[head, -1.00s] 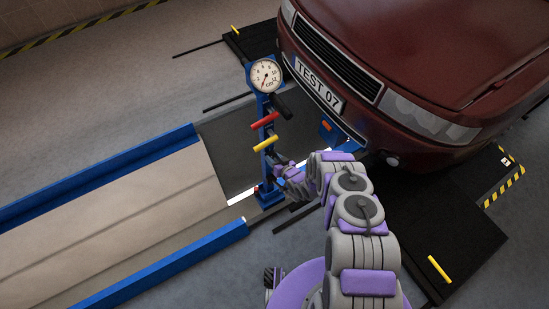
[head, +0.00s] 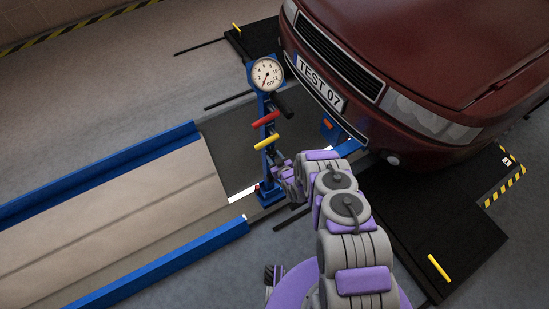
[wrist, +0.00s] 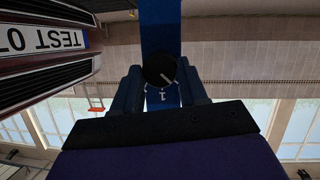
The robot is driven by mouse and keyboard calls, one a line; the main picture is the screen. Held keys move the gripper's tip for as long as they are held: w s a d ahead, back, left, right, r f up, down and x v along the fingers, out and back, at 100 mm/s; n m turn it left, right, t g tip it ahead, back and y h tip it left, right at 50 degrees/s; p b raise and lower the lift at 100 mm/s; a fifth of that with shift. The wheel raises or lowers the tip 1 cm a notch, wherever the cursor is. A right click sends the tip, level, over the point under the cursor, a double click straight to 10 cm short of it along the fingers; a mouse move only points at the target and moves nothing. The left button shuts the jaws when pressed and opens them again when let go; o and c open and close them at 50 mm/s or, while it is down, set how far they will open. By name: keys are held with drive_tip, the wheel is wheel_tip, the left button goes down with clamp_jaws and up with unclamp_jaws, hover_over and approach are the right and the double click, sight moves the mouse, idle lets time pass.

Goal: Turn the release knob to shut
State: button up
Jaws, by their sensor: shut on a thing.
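The release knob (wrist: 158,69) is a round black knob with a white pointer line, on the blue jack column (wrist: 160,22) in the wrist view. Small white marks show just below the knob. My gripper (wrist: 160,88) has a finger on each side of the knob and is shut on it. In the head view my gripper (head: 284,172) is at the lower part of the jack column (head: 268,152); the knob is hidden there.
A round dial gauge (head: 267,74) tops the column, with a red handle (head: 265,119) and a yellow handle (head: 267,142) below it. The red car (head: 430,60) stands close on the right. A blue-edged ramp (head: 110,225) lies to the left.

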drive_tip(key=shift+s+f, duration=0.1)
drive_tip(key=o, duration=1.1)
drive_tip(key=shift+c, duration=0.2)
drive_tip(key=p+v, duration=0.4)
drive_tip(key=v, duration=1.3)
drive_tip(key=shift+d, duration=0.15)
